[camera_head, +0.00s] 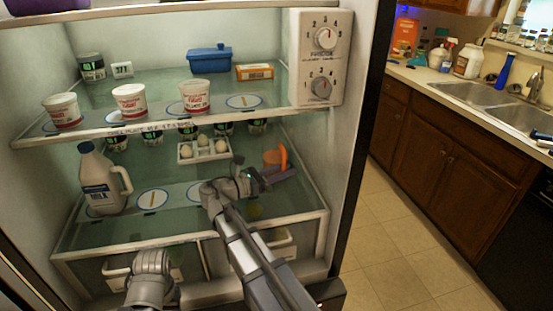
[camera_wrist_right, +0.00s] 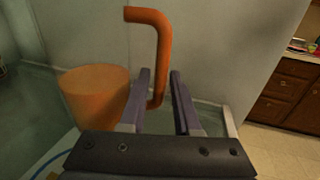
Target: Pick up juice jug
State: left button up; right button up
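The orange juice jug (camera_head: 272,157) stands on the lower fridge shelf at its right side, partly hidden behind my right gripper (camera_head: 286,173). In the right wrist view the jug's body (camera_wrist_right: 95,93) is left of the fingers, and its bent orange handle (camera_wrist_right: 160,42) rises in front of them. My right gripper (camera_wrist_right: 160,75) is open, with a gap between its fingers. The handle's lower part shows between the fingers, close to the left finger; contact cannot be told. Part of my left arm shows at the bottom of the head view, but its fingers do not.
A white milk jug (camera_head: 100,180) stands at the shelf's left. An egg tray (camera_head: 204,152) lies left of my right gripper. Above, the upper shelf (camera_head: 150,127) holds tubs and a blue container (camera_head: 210,60). The fridge's right wall is close beside the juice jug.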

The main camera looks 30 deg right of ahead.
jog(key=d, duration=0.3)
grip_shut()
dwell(1.4)
